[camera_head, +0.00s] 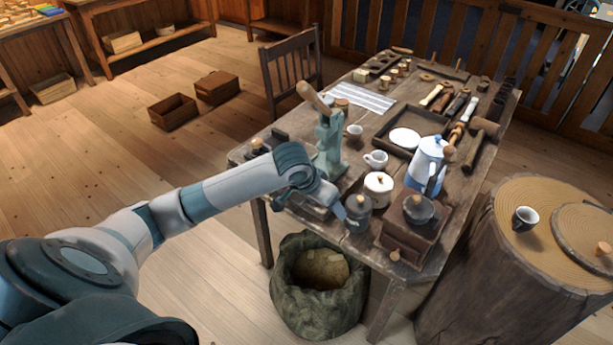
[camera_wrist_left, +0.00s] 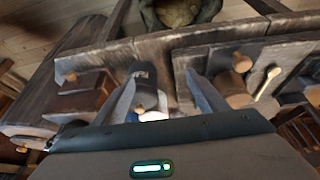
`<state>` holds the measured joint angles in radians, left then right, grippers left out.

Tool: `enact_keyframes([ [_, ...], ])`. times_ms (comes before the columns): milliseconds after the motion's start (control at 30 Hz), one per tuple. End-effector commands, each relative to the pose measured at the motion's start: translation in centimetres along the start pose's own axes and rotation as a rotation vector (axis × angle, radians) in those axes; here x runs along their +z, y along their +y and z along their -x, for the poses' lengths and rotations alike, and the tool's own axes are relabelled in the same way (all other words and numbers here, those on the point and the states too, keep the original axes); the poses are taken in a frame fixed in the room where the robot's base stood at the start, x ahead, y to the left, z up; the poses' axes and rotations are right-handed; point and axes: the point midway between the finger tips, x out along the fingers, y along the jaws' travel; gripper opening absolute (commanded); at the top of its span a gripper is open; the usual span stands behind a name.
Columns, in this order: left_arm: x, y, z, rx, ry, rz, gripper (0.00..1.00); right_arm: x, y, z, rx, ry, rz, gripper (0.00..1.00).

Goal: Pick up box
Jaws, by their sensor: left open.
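Several boxes show and I cannot tell which one is meant. Two open brown wooden boxes, a left one (camera_head: 173,111) and a right one (camera_head: 217,87), stand on the floor behind the table. A small wooden box with a knob (camera_head: 408,240) stands at the table's near right corner, with a dark rounded top on it. A wooden block with a knob (camera_wrist_left: 84,84) shows left of my fingers in the left wrist view. My left gripper (camera_head: 338,207) is over the table's near edge, beside a dark grey jar (camera_head: 358,209). Its fingers (camera_wrist_left: 158,80) are apart. My right gripper is not in view.
A green press (camera_head: 329,145) stands behind my left gripper. A round stump (camera_head: 495,275) is at right.

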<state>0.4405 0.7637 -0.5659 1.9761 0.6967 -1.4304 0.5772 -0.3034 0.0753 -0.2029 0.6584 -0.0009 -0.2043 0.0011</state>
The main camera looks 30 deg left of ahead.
Motion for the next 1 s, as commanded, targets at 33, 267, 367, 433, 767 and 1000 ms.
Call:
enact_keyframes([
  [33,-1.8,-1.7,2.0,-0.028,0.001,0.013,0.66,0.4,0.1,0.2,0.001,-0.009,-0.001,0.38],
  [267,-5.7,-7.3,9.0,-0.112,-0.027,0.12,0.66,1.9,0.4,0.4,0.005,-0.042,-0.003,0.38],
  [367,-6.5,-8.9,11.2,-0.137,-0.035,0.161,0.66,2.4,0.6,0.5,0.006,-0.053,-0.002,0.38],
  [433,-6.8,-9.7,12.2,-0.148,-0.038,0.182,0.66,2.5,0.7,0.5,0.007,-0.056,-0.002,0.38],
  [767,-7.1,-10.4,13.3,-0.158,-0.043,0.206,0.66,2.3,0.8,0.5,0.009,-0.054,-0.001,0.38],
  [1000,-7.1,-10.4,13.0,-0.157,-0.043,0.205,0.66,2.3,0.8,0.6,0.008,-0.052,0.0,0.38],
])
